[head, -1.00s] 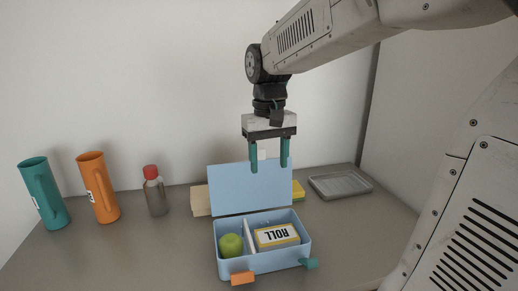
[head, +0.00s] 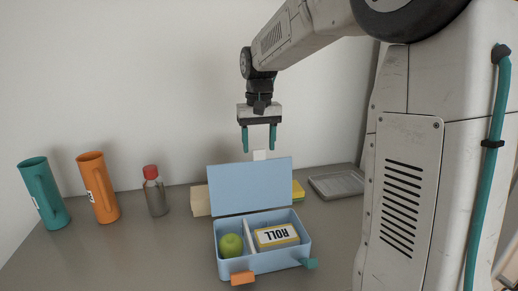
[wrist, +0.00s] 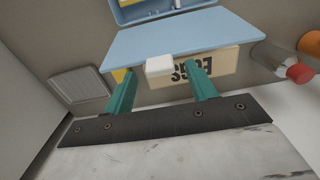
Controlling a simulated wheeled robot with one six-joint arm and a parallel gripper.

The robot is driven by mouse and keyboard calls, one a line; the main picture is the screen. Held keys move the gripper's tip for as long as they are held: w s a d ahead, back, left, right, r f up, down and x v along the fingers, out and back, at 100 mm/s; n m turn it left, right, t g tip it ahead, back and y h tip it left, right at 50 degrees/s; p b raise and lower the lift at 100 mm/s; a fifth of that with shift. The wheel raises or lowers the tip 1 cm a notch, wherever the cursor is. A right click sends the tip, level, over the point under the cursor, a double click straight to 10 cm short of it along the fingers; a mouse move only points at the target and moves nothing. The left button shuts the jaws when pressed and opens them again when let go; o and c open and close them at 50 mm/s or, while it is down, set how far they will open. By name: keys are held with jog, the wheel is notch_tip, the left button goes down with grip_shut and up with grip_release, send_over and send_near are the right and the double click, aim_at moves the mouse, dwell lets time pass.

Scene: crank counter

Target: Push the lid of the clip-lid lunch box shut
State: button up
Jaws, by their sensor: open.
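The light blue lunch box (head: 262,262) stands on the counter with its lid (head: 250,187) raised, leaning a little back from upright. Inside, a green apple (head: 231,245) sits in the left compartment and a box marked ROLL (head: 277,236) in the right one. An orange clip (head: 243,278) and a teal knob (head: 309,263) are at the box's front and right. My gripper (head: 259,147) is open and empty, above and apparently behind the lid's top edge. The wrist view shows the lid (wrist: 185,40) beyond my teal fingers (wrist: 162,90), with a white tab (wrist: 159,66) at its edge.
A teal jug (head: 45,192), an orange jug (head: 98,187) and a red-capped bottle (head: 155,191) stand to the left. A wooden block with lettering (wrist: 211,68) and a yellow thing (head: 298,190) are behind the lid. A grey tray (head: 337,184) lies at right.

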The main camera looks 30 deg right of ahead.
jog(key=shift+f, duration=1)
grip_shut()
jog(key=shift+s+a, duration=0.1)
